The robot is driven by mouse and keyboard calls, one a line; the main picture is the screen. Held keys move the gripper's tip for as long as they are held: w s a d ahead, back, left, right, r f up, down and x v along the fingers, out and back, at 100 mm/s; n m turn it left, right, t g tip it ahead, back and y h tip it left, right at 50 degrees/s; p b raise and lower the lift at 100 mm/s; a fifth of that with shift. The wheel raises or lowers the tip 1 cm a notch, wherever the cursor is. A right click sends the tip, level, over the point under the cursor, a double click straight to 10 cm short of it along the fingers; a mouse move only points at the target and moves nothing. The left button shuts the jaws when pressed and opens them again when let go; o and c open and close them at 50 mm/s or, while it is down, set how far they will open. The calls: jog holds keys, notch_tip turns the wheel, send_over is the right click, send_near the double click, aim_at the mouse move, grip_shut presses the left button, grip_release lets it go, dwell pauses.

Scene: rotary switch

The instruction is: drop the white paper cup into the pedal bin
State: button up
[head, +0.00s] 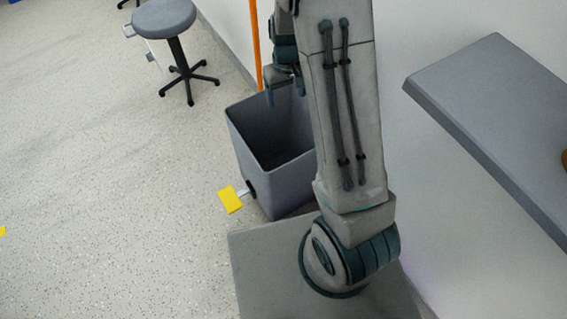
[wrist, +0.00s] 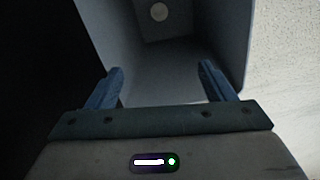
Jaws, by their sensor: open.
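The grey pedal bin (head: 285,187) stands open on the floor, with a yellow pedal (head: 230,199) at its front left. My gripper (head: 285,95) is over the bin's opening, partly hidden behind my arm. In the wrist view my gripper (wrist: 160,82) is open, with nothing between its two blue fingers, and the bin's inner walls (wrist: 110,30) lie beyond them. A small pale round thing (wrist: 159,12) shows deep inside the bin, apart from the fingers. It looks like the white paper cup seen end-on, but it is too small and dim to be sure.
A grey shelf or table (head: 490,110) juts out at the right along the white wall. An orange pole (head: 255,45) stands behind the bin. A grey stool (head: 165,20) is at the back left. The speckled floor (head: 110,200) at the left is mostly clear.

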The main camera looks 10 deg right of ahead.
notch_tip(320, 180, up, 9)
jog(key=p, duration=0.2)
jog(key=shift+f, duration=0.15)
